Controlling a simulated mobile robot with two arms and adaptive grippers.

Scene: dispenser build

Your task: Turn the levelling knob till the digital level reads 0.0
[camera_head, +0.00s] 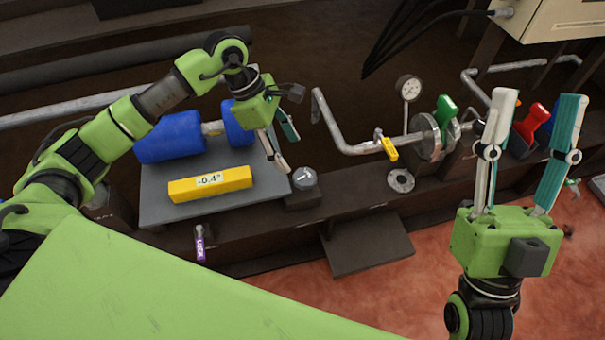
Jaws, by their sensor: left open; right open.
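The yellow digital level (212,186) lies on the grey plate (160,214) that carries the blue motor. Its display reads -0.4°. The levelling knob (305,179), a round grey knob on a dark block, stands just right of the plate. My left gripper (288,154) is open and empty, pointing down above and slightly left of the knob, apart from it as far as I can tell. My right gripper (541,95) is open and empty at the right, fingers pointing up in the picture, far from the knob.
A blue motor and pump (171,138) sit behind the level. A pipe with a yellow-handled valve (389,148), a gauge (409,88), a flange with a green handle (445,110) and a loose ring (400,181) lie right of the knob. A purple tube (200,243) is at the front edge.

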